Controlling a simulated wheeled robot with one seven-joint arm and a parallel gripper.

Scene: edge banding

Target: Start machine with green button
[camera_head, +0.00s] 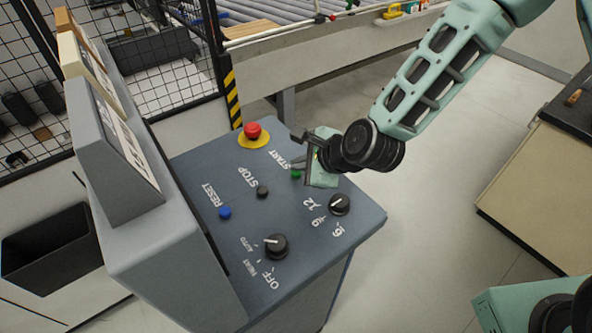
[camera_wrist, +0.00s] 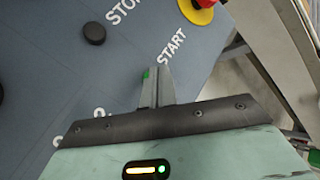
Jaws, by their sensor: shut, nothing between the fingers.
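The green start button (camera_head: 296,174) sits on the sloped grey control panel (camera_head: 190,160), beside the START label. In the wrist view only a small green edge of the button (camera_wrist: 146,74) shows by the fingertips; the rest is hidden behind them. My gripper (camera_head: 294,166) is shut and empty, its fingertips right at the button in the head view. In the wrist view the closed fingers (camera_wrist: 157,75) point at the panel by the START label. I cannot tell whether the tips touch the button.
A red emergency stop (camera_head: 253,131) on a yellow ring, a black stop button (camera_head: 262,191), a blue reset button (camera_head: 225,213) and two black knobs (camera_head: 276,246) are on the same panel. A raised grey housing (camera_head: 130,150) stands at left. Open floor lies to the right.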

